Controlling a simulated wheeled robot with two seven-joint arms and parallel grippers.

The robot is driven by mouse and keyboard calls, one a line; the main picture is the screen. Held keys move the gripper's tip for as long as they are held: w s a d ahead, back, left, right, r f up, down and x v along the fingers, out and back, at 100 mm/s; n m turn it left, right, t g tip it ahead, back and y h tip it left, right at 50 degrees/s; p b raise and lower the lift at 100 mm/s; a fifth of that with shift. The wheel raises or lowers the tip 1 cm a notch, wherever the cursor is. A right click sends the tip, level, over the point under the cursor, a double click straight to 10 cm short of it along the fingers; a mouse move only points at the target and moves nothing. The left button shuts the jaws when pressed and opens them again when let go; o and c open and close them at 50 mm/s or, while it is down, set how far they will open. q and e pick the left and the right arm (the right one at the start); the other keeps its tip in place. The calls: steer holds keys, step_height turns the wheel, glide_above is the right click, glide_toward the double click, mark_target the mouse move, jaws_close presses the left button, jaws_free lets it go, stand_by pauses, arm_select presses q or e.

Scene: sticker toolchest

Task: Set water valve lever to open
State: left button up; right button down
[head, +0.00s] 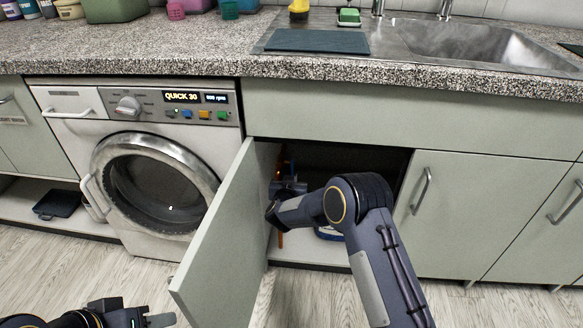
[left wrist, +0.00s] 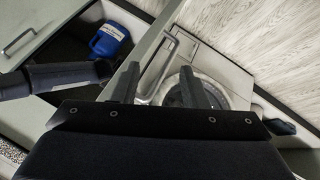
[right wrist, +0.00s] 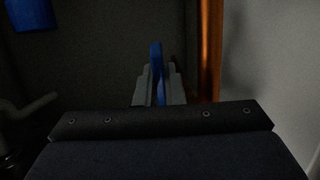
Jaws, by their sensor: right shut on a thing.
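The water valve lever (right wrist: 156,60) is a thin blue handle inside the open cabinet under the sink. In the right wrist view it stands between the two fingers of my right gripper (right wrist: 158,88), which are shut on it. An orange-copper pipe (right wrist: 210,50) runs just to its right. In the head view my right gripper (head: 289,188) reaches into the dark cabinet, and the forearm hides much of the inside. My left gripper (head: 138,314) is low at the bottom left, away from the valve. Its fingers are apart and empty in the left wrist view (left wrist: 158,85).
The open cabinet door (head: 226,240) stands left of my right arm, close to it. A blue jug (left wrist: 107,42) is in the cabinet. The washing machine (head: 75,129) stands left of the door. The counter (head: 200,62) and sink (head: 465,45) are above.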

steer(key=shift+s+a+r+g+y+p, duration=0.1)
steer(key=shift+s+r+g+p, duration=0.3)
steer(key=shift+p, duration=1.15)
steer(key=shift+s+r+g+y+p, duration=0.15)
steer(key=shift+g+p, duration=0.6)
steer(key=shift+p, duration=0.85)
steer(key=shift+s+a+r+g+y+p, duration=0.1)
steer(key=shift+r+g+p, duration=0.35)
steer(key=shift+p, duration=1.1)
steer(key=shift+s+f+g+p, duration=0.1)
steer(key=shift+f+g+p, duration=0.35)
steer(key=shift+p, duration=0.35)
steer(key=c, duration=1.8)
jaws_free()
steer(key=shift+r, duration=0.1)
steer(key=shift+r, duration=0.15)
steer(key=p+v, duration=0.1)
steer(key=v, duration=0.6)
steer(key=shift+s+p, duration=0.3)
steer(key=shift+p, duration=0.05)
